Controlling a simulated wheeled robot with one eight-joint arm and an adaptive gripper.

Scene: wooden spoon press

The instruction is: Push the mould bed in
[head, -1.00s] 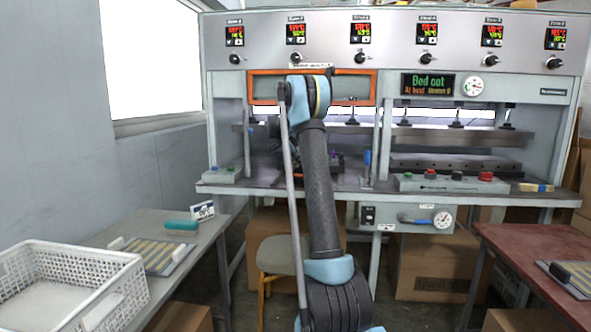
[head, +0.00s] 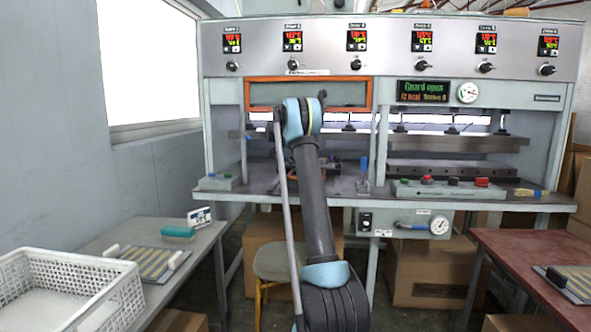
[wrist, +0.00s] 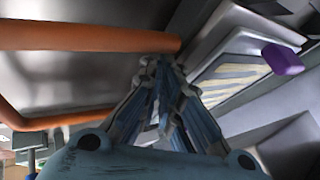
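The mould bed (wrist: 235,72) shows in the wrist view as a plate with pale yellow and grey stripes, at upper right. A purple knob (wrist: 283,58) is near its right side. The orange-framed guard (head: 372,95) is raised on the left bay of the press; its orange bar (wrist: 85,37) crosses the upper left of the wrist view. My gripper (wrist: 160,65) has its fingers drawn together, tips close to the end of that bar; contact cannot be told. I see nothing between the tips. In the head view my arm hides the gripper and much of the bed.
The press display (head: 423,91) reads "Guard open". A control box (head: 455,189) with coloured buttons stands on the right of the press table. A white basket (head: 70,290) and striped tray (head: 150,263) are at left; a red table (head: 500,255) is at right.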

